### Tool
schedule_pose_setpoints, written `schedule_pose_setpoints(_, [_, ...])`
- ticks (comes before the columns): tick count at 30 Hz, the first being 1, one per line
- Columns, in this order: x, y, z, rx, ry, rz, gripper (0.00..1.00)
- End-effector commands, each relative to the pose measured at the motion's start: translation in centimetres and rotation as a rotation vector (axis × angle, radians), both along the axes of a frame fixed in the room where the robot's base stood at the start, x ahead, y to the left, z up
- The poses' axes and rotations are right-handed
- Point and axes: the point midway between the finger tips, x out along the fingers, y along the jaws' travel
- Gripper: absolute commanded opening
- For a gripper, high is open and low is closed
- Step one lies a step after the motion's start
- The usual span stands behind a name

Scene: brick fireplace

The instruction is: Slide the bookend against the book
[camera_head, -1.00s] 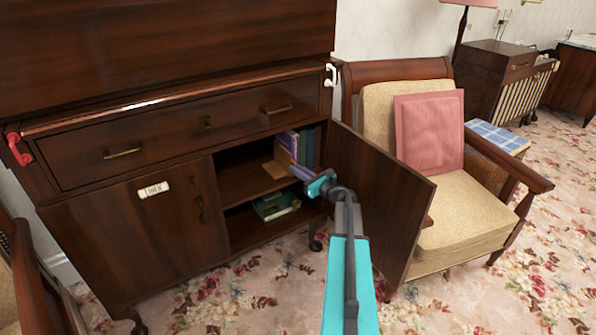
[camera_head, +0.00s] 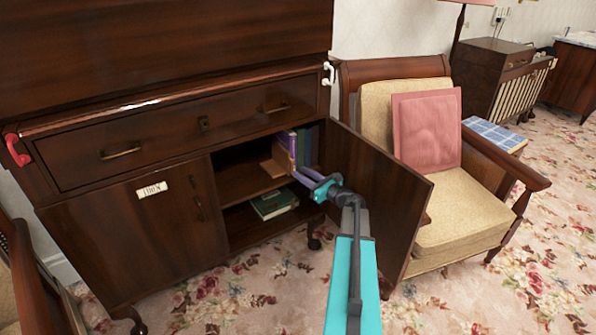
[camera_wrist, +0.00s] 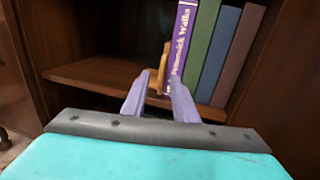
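The wooden bookend (camera_head: 272,168) stands on the upper shelf of the open cabinet, left of a purple book (camera_head: 291,143). In the wrist view the bookend (camera_wrist: 164,66) shows as a tan upright piece between my fingertips, close to the purple book (camera_wrist: 183,42). I cannot tell whether it touches the book. My gripper (camera_head: 298,177) reaches into the cabinet opening. Its two purple fingers are apart in the wrist view (camera_wrist: 160,78), with a gap between them. I see no clear grip on the bookend, whose lower part is partly hidden by the fingers.
Green, blue and brown books (camera_wrist: 219,55) stand right of the purple one. A green book (camera_head: 275,203) lies on the lower shelf (camera_head: 245,231). The open cabinet door (camera_head: 378,195) stands close right of my arm, before an armchair (camera_head: 455,205). The shelf's left side is bare.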

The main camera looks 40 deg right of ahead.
Motion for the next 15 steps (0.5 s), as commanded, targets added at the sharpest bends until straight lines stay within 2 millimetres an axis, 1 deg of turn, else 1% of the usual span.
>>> schedule_pose_setpoints(1, [-1.0,0.1,0.2,0.0,0.0,-0.001,0.26])
schedule_pose_setpoints(3, [-2.2,0.0,0.1,0.0,0.001,-0.003,0.26])
schedule_pose_setpoints(12, [-6.9,-0.2,0.1,0.0,0.001,-0.002,0.26])
schedule_pose_setpoints(15, [-8.1,-0.3,0.1,-0.001,0.0,-0.001,0.26])
